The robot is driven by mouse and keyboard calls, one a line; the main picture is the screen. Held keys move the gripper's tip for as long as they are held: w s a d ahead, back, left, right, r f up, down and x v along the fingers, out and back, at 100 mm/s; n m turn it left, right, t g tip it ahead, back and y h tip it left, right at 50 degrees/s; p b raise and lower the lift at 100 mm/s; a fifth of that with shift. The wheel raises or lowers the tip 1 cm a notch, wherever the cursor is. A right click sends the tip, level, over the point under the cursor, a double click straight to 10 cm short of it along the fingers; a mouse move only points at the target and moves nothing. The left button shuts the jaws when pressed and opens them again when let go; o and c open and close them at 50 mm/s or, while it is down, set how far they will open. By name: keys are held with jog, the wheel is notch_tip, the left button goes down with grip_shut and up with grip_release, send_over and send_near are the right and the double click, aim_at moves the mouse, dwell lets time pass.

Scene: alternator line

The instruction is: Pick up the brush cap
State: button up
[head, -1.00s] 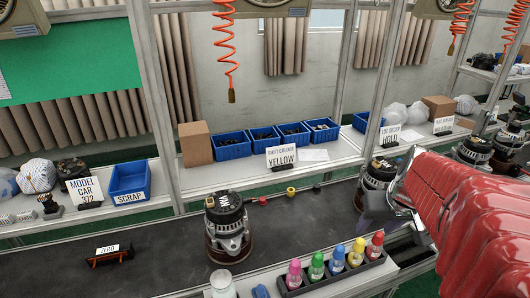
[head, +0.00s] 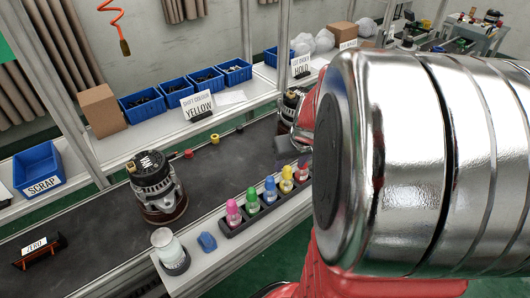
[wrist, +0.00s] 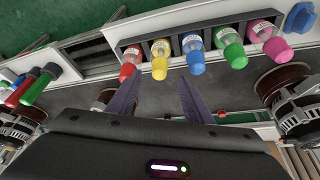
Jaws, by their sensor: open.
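A small red piece (wrist: 222,114) shows beyond the right finger in the wrist view. My gripper (wrist: 158,88) is open, with its two dark fingers apart and nothing between them. It points towards the bottle rack and belt. In the head view my arm hides most of the gripper.
A rack (head: 225,226) of coloured bottles stands at the belt's front edge, beside a blue piece (head: 207,242) and a clear jar (head: 170,250). An alternator (head: 155,188) stands on the belt; another (head: 290,105) is partly behind my arm. A "YELLOW" sign (head: 198,106) stands behind.

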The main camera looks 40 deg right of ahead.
aim_at(288, 167)
jog(key=shift+x, duration=2.65)
jog(key=shift+w+d+r, duration=0.1)
jog(key=shift+w, duration=0.05)
jog(key=shift+c, duration=0.3)
jog(key=c, duration=1)
